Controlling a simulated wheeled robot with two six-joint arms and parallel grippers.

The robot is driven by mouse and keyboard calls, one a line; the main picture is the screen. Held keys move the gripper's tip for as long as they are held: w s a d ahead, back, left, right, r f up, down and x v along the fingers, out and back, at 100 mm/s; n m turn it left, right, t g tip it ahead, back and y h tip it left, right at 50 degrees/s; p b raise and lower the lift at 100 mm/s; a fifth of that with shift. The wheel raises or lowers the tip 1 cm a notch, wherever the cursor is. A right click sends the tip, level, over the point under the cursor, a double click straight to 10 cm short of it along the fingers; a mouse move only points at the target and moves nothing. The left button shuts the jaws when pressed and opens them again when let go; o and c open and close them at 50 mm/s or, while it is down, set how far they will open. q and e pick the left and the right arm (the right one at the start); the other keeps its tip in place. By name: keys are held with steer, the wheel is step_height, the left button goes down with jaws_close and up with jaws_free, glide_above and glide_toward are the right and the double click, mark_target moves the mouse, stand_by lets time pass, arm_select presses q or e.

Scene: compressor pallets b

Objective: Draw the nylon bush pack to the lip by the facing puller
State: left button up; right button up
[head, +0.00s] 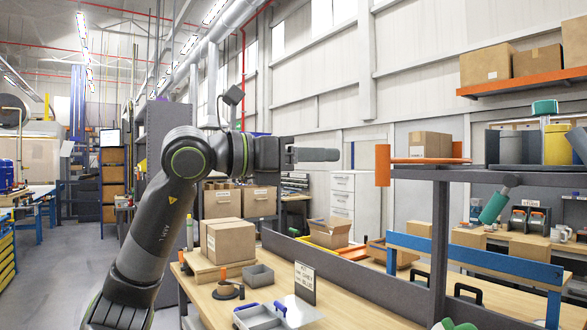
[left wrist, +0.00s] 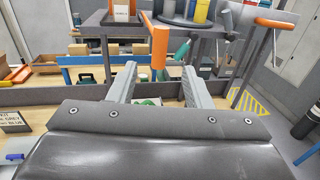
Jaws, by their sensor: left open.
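A small labelled cardboard box (head: 430,145), which looks like the nylon bush pack, sits on the raised grey shelf (head: 490,177). It also shows at the top of the left wrist view (left wrist: 122,10). An orange puller lies along the shelf by the box, with its upright orange handle (head: 383,165) at the shelf's near end and an orange end piece beyond the box. My left gripper (head: 322,155) is open and empty, left of the handle and apart from it. In the left wrist view the handle (left wrist: 158,50) shows between and beyond the fingers. My right gripper is out of view.
Grey and yellow canisters (head: 557,145) stand further right on the shelf. A blue rail (head: 470,260) runs below it. The air between gripper and handle looks clear.

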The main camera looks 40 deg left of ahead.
arm_select(q)
steer(key=shift+b+v, duration=0.55)
steer(key=shift+v, duration=1.15)
